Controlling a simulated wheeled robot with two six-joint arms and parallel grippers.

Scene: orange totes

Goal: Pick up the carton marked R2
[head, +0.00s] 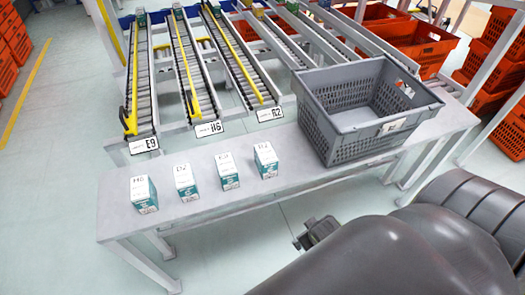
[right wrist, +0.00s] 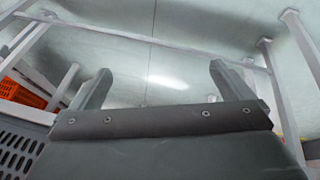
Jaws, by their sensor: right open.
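Several small white-and-teal cartons stand upright in a row on the grey table: the leftmost carton (head: 143,194), the second carton (head: 187,182), the third carton (head: 227,171) and the rightmost carton (head: 265,160). Each has a mark on its white top, too small to read surely; the rightmost one's looks most like R2. My right gripper (head: 318,232) is beyond the table's near edge, right of and nearer than the cartons, apart from them. In the right wrist view, its fingers (right wrist: 160,68) are spread with nothing between them. My left gripper is not in view.
A grey tote (head: 315,122) stands on the right of the table (head: 115,228). Behind are roller lanes with signs E9 (head: 144,146), one possibly i16 (head: 209,129), and R2 (head: 270,115). Orange totes (head: 408,45) stand at the back right. The table's front strip is bare.

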